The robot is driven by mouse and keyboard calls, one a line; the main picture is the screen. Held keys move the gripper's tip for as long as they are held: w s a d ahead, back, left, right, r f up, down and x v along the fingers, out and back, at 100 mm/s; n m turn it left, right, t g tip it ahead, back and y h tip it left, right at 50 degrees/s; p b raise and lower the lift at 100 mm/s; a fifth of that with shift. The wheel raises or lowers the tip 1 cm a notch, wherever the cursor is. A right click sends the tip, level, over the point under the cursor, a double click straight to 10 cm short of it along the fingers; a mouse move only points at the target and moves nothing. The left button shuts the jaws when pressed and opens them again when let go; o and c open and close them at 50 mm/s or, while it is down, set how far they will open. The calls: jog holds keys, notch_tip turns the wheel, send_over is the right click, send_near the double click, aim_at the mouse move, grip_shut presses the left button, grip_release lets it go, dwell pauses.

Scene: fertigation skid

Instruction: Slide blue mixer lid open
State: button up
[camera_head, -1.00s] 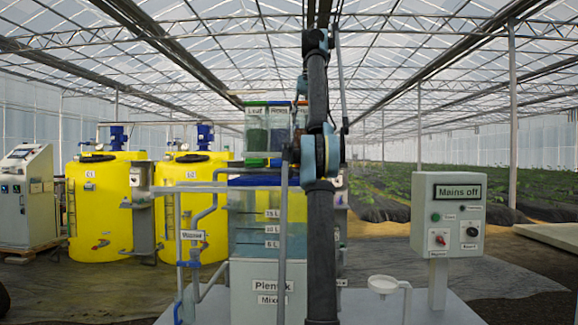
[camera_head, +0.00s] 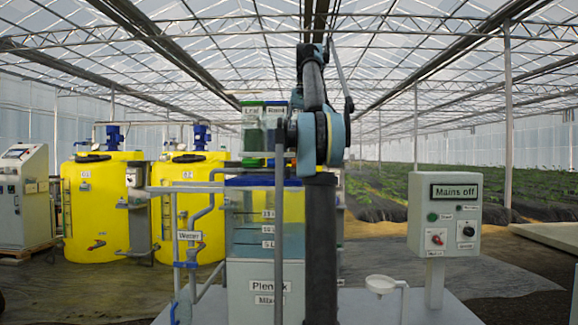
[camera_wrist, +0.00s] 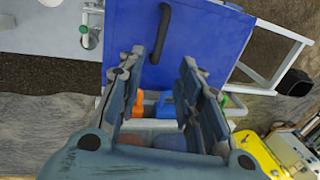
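The blue mixer lid (camera_head: 262,181) lies on top of the clear mixer tank (camera_head: 247,222) in the head view, partly hidden by my arm. In the wrist view the blue lid (camera_wrist: 205,42) fills the upper middle and has a dark curved handle (camera_wrist: 163,33). My gripper (camera_wrist: 160,68) is open, with nothing between its fingers. The fingertips point towards the lid, below the handle in the picture; I cannot tell how far above it they are. In the head view the gripper is hidden behind my arm.
Hoppers labelled Leaf and Roots (camera_head: 265,127) stand behind the lid. Orange and blue items (camera_wrist: 165,108) show between my fingers, beyond the lid's edge. Pipes (camera_head: 205,215) run left of the tank. A control box (camera_head: 445,215) and white funnel (camera_head: 381,284) stand to the right.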

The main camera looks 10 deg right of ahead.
jog(key=f, duration=0.4)
jog(key=a+f, duration=0.1)
jog(key=f, duration=0.3)
jog(key=a+f, duration=0.1)
jog(key=f, duration=0.3)
jog(key=shift+w+a, duration=0.1)
jog(key=shift+w, duration=0.2)
grip_shut()
